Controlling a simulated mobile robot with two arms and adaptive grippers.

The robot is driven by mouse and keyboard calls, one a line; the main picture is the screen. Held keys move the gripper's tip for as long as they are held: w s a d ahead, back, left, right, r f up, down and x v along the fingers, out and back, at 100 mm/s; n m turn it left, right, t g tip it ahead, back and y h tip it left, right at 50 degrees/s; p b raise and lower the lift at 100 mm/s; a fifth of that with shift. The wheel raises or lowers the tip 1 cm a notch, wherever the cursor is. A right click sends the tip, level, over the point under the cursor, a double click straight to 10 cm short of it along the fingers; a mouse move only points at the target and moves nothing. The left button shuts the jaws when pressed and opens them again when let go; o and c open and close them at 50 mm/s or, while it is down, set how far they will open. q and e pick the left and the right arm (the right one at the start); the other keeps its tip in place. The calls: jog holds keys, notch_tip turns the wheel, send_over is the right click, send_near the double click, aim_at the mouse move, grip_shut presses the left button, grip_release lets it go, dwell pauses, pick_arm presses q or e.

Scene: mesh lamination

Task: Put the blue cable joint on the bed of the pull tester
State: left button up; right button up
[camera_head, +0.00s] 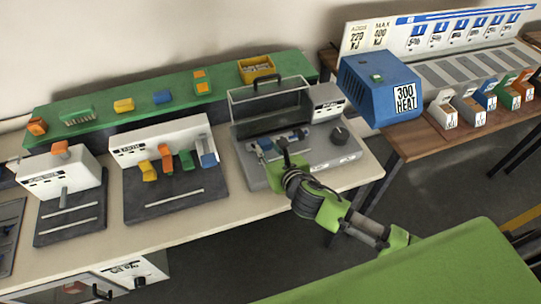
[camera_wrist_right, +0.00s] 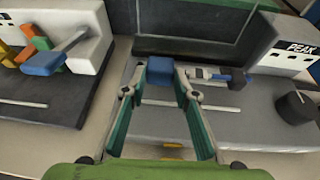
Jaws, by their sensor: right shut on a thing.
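The blue cable joint (camera_wrist_right: 160,70) is a small blue block between the fingertips of my right gripper (camera_wrist_right: 159,82) in the right wrist view. My right gripper (camera_head: 279,149) is shut on it over the front left part of the pull tester's grey bed (camera_head: 325,153) in the head view. The joint shows only as a small blue patch (camera_head: 265,143) there. I cannot tell whether it touches the bed. The pull tester's clear cover (camera_head: 270,104) stands behind the bed. My left gripper is not in view.
A clamp-like fitting with blue parts (camera_wrist_right: 222,76) lies right of the fingers on the bed. A black knob (camera_wrist_right: 295,107) stands farther right. Another tester with coloured pieces (camera_head: 170,160) is to the left. The bed's front is mostly clear.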

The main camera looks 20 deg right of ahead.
aim_at(270, 158)
jog(key=shift+w+d+f, duration=0.15)
jog(key=shift+d+f, duration=0.05)
jog(key=shift+f, duration=0.1)
notch_tip(270, 158, down, 2)
jog(key=shift+d+f, duration=0.1)
jog(key=shift+f, duration=0.05)
jog(key=shift+w+f, duration=0.1)
jog(key=shift+f, duration=0.5)
jog(key=shift+f, duration=0.15)
jog(key=o, duration=1.1)
jog(key=shift+o, duration=0.2)
